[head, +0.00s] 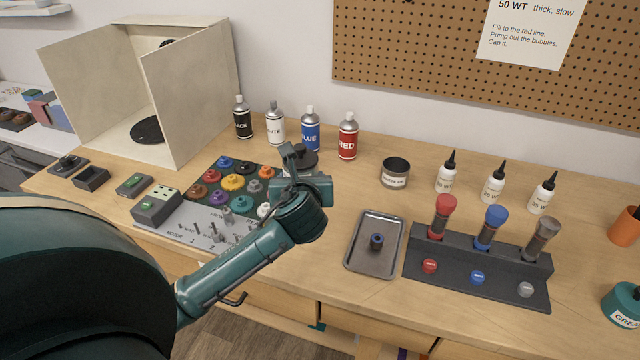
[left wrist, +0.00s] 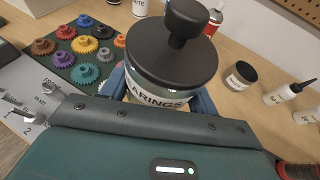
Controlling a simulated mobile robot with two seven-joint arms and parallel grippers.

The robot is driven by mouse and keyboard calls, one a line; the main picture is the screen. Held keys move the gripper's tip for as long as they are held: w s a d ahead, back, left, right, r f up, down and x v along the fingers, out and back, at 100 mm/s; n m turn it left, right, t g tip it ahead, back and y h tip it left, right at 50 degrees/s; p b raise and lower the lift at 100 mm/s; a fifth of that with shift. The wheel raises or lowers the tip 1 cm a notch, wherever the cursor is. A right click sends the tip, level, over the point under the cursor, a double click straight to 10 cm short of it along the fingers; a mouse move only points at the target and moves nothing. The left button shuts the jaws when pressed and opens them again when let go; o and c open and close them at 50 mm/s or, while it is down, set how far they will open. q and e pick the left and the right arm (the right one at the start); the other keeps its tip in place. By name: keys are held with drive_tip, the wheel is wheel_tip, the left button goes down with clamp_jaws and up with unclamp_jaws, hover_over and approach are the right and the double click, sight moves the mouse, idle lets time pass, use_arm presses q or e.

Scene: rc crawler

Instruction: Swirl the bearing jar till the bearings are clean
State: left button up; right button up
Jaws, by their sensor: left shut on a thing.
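The bearing jar (left wrist: 160,85) is a clear jar with a wide black lid, a black knob on top and a label reading "...EARINGS". In the left wrist view it stands upright between the blue fingers of my left gripper (left wrist: 165,100), which is shut on it. In the head view my left gripper (head: 303,185) hides most of the jar; its dark lid (head: 306,160) shows just behind. The bearings inside are hidden by the lid and label, and I cannot tell whether the jar touches the table. My right gripper is in neither view.
A mat of coloured gears (head: 210,172) and a grey plate of small parts (head: 190,228) lie left of the jar. Spray cans (head: 347,137) stand behind.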

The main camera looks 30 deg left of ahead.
use_arm(q)
drive_tip(key=shift+s+d, duration=1.5)
drive_tip(key=shift+d, duration=0.9)
drive_tip(key=shift+w+a, duration=0.5)
drive_tip(key=shift+a, duration=0.3)
drive_tip(key=shift+w+a, duration=0.45)
drive_tip(key=shift+a, duration=0.35)
drive_tip(key=shift+w+a, duration=0.5)
drive_tip(key=shift+a, duration=0.3)
drive_tip(key=s, duration=0.2)
drive_tip(key=s+d, duration=0.1)
drive_tip(key=shift+s, duration=0.4)
